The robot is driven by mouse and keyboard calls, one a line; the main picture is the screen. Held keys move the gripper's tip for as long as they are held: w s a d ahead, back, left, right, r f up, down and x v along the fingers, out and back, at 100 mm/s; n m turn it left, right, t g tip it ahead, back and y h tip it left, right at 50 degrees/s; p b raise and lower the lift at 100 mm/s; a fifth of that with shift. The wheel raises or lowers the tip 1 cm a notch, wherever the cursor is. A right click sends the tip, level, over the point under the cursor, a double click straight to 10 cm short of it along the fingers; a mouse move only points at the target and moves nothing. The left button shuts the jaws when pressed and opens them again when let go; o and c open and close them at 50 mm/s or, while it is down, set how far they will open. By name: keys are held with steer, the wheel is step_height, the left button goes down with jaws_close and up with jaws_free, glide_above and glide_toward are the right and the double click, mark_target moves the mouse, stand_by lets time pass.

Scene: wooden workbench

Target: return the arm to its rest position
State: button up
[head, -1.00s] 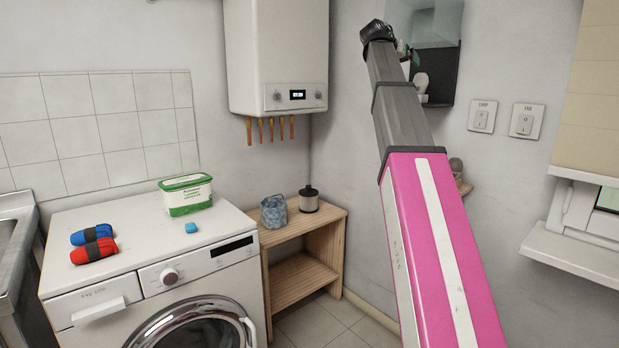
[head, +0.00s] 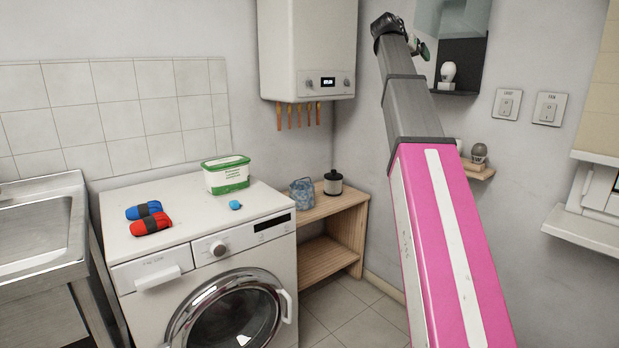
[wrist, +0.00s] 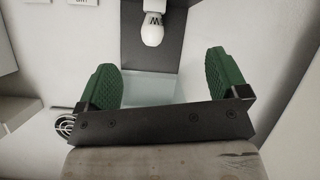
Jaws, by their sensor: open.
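My gripper shows in the wrist view (wrist: 163,85) with two green textured finger pads wide apart and nothing between them. In the head view my pink and grey arm reaches up the right half of the picture. A bit of green finger (head: 424,50) shows at its far end; the rest of the gripper is hidden behind the arm. In the wrist view a white bulb-shaped object (wrist: 152,30) stands beyond the fingers, near a dark panel and a pale glassy surface.
A washing machine (head: 130,248) bears a green-and-white tub (head: 227,180), red (head: 151,224) and blue (head: 143,210) bundles and a small blue item (head: 235,205). A wooden shelf (head: 345,230) stands beside it. A boiler (head: 305,50) and a mirrored wall niche (head: 455,60) are near the arm.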

steer(key=s+a+f+n+g+y, duration=0.1)
steer(key=a+f+y, duration=0.1)
steer(key=f, duration=1.3)
steer(key=s+a+f+n+g+y, duration=0.1)
steer(key=a+f+n, duration=0.15)
steer(key=f, duration=1.15)
steer(key=s+a+f+n+g+y, duration=0.1)
steer(key=s+a+f+y, duration=0.15)
steer(key=f, duration=1.25)
steer(key=s+a+f+g+y, duration=0.1)
steer(key=s+a+f, duration=0.1)
steer(key=s+f, duration=0.6)
steer(key=s+a+f+n+g+y, duration=0.1)
steer(key=s+a+f+g+y, duration=0.1)
steer(key=s+f, duration=0.6)
steer(key=s+a+f+n+g+y, duration=0.1)
steer(key=s+a+f, duration=0.3)
steer(key=f, duration=1.2)
steer(key=s, duration=0.4)
steer(key=shift+a+f+g, duration=0.25)
steer(key=shift+f+g, duration=0.05)
steer(key=shift+f, duration=0.05)
steer(key=shift+s+n, duration=0.1)
steer(key=shift+n, duration=0.15)
steer(key=shift+c, duration=0.3)
